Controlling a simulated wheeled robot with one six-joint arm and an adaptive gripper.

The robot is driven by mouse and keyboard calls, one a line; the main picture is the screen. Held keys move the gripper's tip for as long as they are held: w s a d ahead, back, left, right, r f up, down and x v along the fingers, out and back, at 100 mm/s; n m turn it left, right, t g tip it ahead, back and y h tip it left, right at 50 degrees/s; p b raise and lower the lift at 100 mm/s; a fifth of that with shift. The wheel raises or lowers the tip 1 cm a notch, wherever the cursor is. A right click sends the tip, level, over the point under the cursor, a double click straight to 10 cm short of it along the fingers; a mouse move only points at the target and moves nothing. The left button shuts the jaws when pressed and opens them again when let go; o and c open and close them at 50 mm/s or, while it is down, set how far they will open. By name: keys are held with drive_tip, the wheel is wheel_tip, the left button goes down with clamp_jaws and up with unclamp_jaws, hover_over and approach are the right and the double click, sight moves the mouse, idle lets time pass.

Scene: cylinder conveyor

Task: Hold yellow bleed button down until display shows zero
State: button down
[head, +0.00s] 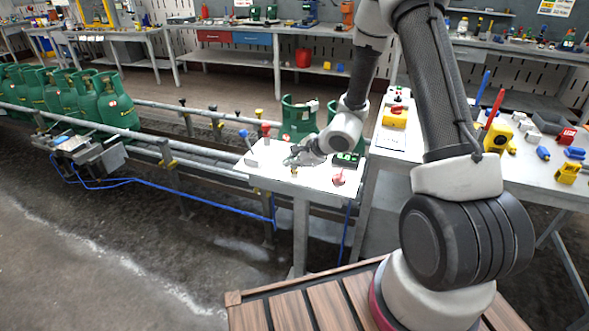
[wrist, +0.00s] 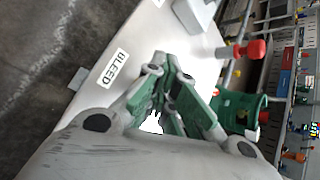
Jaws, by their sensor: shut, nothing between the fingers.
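My gripper (head: 292,161) is shut and empty, low over the white-topped bench (head: 262,178). In the wrist view its fingertips (wrist: 164,72) are together beside the BLEED label (wrist: 115,68). The yellow bleed button is hidden behind the fingers in the wrist view. In the head view a small yellowish spot shows at the fingertips, too small to tell if it is the button or if they touch it. The display (head: 346,159) is a dark box with green digits, right of my gripper; the digits are too small to read.
A red knob (head: 338,178) sits in front of the display. A red-topped valve (head: 265,130) and a blue-handled one (head: 244,134) stand at the bench's back left. A green cylinder (head: 298,115) stands behind. More cylinders (head: 114,105) line the conveyor at left.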

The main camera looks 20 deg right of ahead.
sight(292, 171)
drive_tip(key=shift+r, duration=0.85)
drive_tip(key=shift+r, duration=0.1)
drive_tip(key=shift+r, duration=2.4)
drive_tip(key=shift+a, duration=0.1)
